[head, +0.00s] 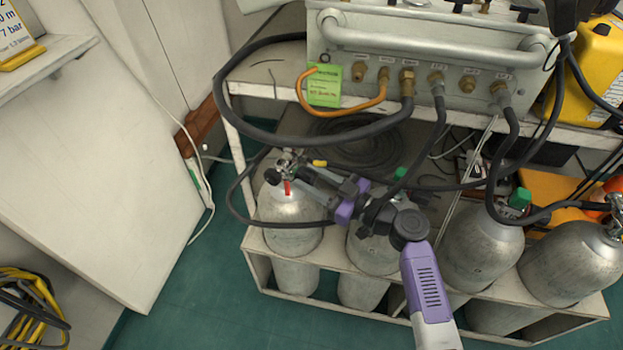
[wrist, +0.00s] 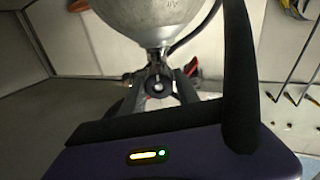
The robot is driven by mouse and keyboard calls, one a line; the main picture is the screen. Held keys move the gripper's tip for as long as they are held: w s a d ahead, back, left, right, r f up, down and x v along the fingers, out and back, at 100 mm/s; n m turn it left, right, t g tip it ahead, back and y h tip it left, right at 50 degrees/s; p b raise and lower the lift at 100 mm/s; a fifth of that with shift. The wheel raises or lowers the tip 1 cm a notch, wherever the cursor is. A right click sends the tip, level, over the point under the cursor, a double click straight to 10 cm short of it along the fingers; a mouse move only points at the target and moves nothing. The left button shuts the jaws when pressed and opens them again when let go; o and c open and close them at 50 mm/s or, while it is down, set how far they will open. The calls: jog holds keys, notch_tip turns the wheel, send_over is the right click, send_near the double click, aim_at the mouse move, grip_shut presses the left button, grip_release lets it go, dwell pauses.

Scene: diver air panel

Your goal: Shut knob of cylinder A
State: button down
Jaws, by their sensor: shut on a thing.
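A silver cylinder (head: 290,212) stands at the left end of the rack. I cannot read a letter on it, so I cannot confirm it is cylinder A. Its valve is at the top, with a small red piece (head: 287,187) by the neck. My gripper (head: 292,170) reaches this valve from the right. In the wrist view the cylinder (wrist: 155,15) appears upside down, and a round dark knob (wrist: 157,87) lies between my fingertips. My gripper is shut on the knob. The fingers partly hide the valve, and the knob's turn position is unclear.
Several more cylinders, including one at the right (head: 570,262), stand in the white rack (head: 355,292). Dark hoses hang from the grey air panel (head: 430,60) above. A green card (head: 324,86) is on the panel.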

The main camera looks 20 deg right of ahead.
jog(key=m+b, duration=0.1)
jog(key=m, duration=0.5)
jog(key=m+p, duration=0.1)
jog(key=m, duration=0.5)
jog(key=shift+d, duration=0.15)
jog(key=m+p, duration=0.3)
jog(key=m, duration=0.3)
jog(key=shift+w+g, duration=0.1)
jog(key=shift+g, duration=0.2)
jog(key=m+p, duration=0.2)
jog(key=m, duration=0.4)
jog(key=shift+f+p, duration=0.1)
jog(key=shift+p, duration=0.3)
jog(key=c, duration=0.9)
grip_release()
